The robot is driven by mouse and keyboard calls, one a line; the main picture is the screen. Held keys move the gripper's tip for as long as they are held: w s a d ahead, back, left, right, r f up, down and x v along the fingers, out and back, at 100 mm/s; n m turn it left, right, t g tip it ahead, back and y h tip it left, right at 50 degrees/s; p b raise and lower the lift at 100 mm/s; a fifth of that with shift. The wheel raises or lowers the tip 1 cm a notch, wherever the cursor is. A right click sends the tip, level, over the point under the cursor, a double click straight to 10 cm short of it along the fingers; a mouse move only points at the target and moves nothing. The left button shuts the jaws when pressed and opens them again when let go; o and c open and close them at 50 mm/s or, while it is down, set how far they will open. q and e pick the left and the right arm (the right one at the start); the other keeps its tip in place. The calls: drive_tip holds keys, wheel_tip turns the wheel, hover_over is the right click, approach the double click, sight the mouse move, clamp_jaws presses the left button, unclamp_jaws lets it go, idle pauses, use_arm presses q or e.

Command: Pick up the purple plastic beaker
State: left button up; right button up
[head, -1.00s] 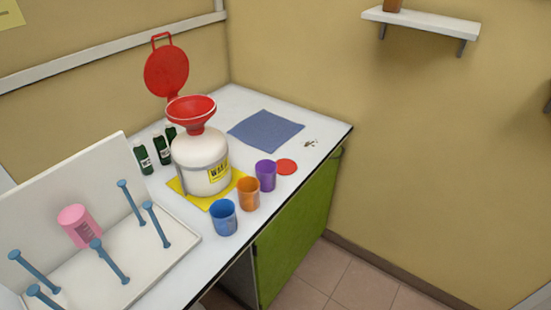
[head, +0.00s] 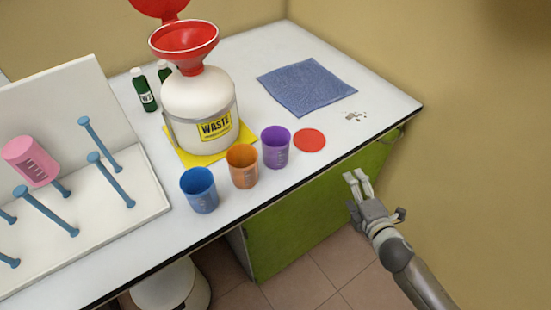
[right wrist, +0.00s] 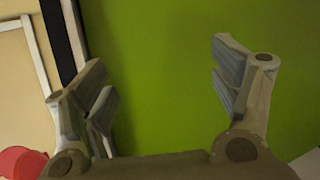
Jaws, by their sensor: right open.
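The purple plastic beaker (head: 276,148) stands upright on the white bench near its front edge, between the orange beaker (head: 242,167) and a flat red disc (head: 310,140). My right gripper (head: 357,178) is in front of the bench, to the right of the purple beaker and apart from it. In the right wrist view its two fingers (right wrist: 160,90) are spread wide with nothing between them, facing the green cabinet front (right wrist: 160,55). The purple beaker is not seen in the right wrist view. My left gripper is in neither view.
A blue beaker (head: 199,190) stands left of the orange one. Behind them are the white waste container (head: 195,100) with a red funnel (head: 185,42) and green bottles (head: 143,90). A drying rack (head: 145,205) holds a pink beaker (head: 30,162). A blue cloth (head: 307,87) lies at the back right.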

drive_tip(key=a+r+n+t+y+b, duration=0.1)
drive_tip(key=a+r+n+y, duration=0.1)
drive_tip(key=a+r+n, duration=0.3)
drive_tip(key=a+r+n+t+y+b, duration=0.1)
drive_tip(key=r+n+t+y, duration=0.1)
drive_tip(key=r, duration=0.6)
drive_tip(key=n+g+y, duration=0.6)
drive_tip(key=n+y, duration=0.1)
drive_tip(key=n, duration=1)
approach(287, 155)
drive_tip(key=x, duration=0.2)
drive_tip(key=p+x, duration=0.1)
drive_tip(key=x, duration=0.3)
drive_tip(key=shift+w+a+r+p, duration=0.1)
drive_tip(key=shift+w+a+p, duration=0.15)
drive_tip(key=shift+p, duration=0.15)
drive_tip(key=shift+w+a+r+p, duration=0.1)
drive_tip(key=shift+w+a+p, duration=0.2)
drive_tip(key=shift+a, duration=0.15)
drive_tip(key=p+x, duration=0.1)
drive_tip(key=x, duration=0.2)
drive_tip(key=shift+a, duration=0.25)
drive_tip(key=shift+w+a, duration=0.25)
drive_tip(key=shift+a, duration=0.05)
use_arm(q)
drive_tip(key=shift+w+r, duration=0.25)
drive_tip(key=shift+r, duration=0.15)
